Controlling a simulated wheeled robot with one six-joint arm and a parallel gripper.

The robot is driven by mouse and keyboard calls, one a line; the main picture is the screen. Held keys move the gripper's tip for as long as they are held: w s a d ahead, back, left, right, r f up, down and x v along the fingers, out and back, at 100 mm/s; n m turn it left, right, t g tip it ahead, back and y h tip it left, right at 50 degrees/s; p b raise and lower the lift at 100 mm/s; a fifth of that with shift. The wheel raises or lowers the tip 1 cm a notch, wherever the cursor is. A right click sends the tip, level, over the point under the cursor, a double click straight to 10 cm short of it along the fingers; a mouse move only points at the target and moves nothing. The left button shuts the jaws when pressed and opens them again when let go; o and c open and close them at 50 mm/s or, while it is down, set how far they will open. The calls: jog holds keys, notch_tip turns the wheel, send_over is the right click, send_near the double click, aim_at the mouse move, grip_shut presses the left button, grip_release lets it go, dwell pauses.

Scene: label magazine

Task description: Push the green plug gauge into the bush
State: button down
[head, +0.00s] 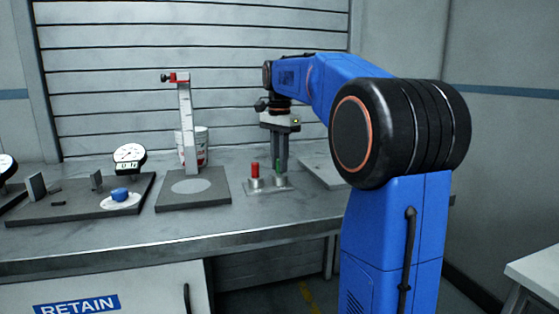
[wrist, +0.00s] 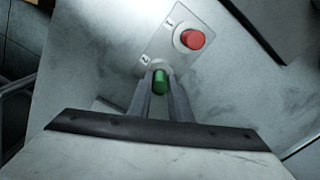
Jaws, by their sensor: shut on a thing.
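The green plug gauge (wrist: 160,82) is between the two fingers of my gripper (wrist: 161,88), which is shut on it. In the head view the green gauge (head: 277,166) shows as a thin strip between the fingers of my gripper (head: 279,168), over the right side of a small metal plate (head: 261,189). A bush (head: 280,181) shows under it; whether the gauge's lower end is inside it I cannot tell. The red plug gauge (head: 255,170) stands upright in the left bush, and it also shows in the wrist view (wrist: 193,39).
A height gauge stand (head: 186,130) on a dark base is left of the plate, with a white tub (head: 202,143) behind it. A dial gauge (head: 129,156) and blue knob (head: 120,194) are farther left. A flat grey plate (head: 323,171) lies to the right.

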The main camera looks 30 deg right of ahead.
jog(key=shift+f, duration=0.25)
jog(key=c, duration=1.5)
grip_release()
jog(key=shift+c, duration=0.2)
notch_tip(320, 180, up, 17)
jog(key=shift+r, duration=0.2)
